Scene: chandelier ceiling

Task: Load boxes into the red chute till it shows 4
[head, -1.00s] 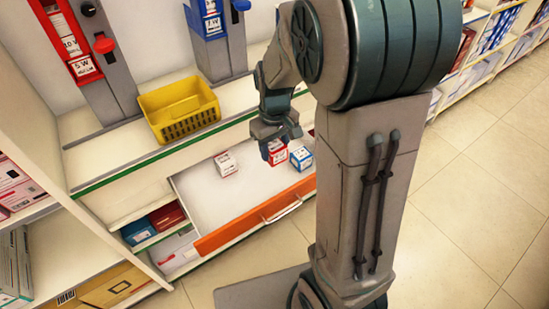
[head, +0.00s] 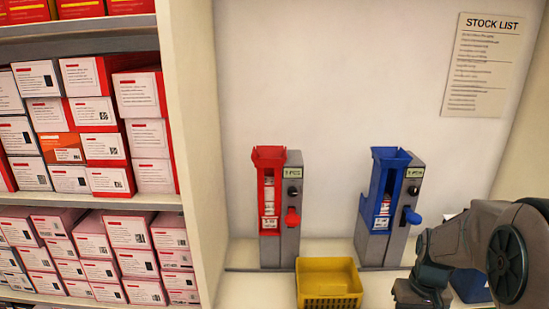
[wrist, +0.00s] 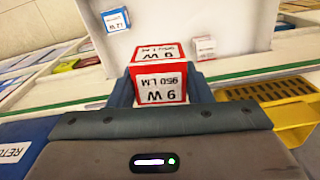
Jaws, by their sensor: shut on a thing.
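The red chute (head: 268,195) stands upright on the back counter in the head view, on a grey stand with a red lever (head: 292,217). Its small display (head: 293,172) seems to read 1 PCS, but it is tiny. Boxes show stacked inside its slot. My gripper (wrist: 160,88) is shut on a red box (wrist: 158,68) with white labels, seen upside down in the wrist view. In the drawer (wrist: 170,22) beyond lie a blue box (wrist: 116,19) and a red-and-white box (wrist: 204,47). In the head view, my fingers and the held box are out of frame.
A blue chute (head: 383,190) stands right of the red one. A yellow basket (head: 329,278) sits on the counter in front, between them. A blue bin (wrist: 22,150) is at lower left in the wrist view. Shelves of boxes (head: 95,245) are at left.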

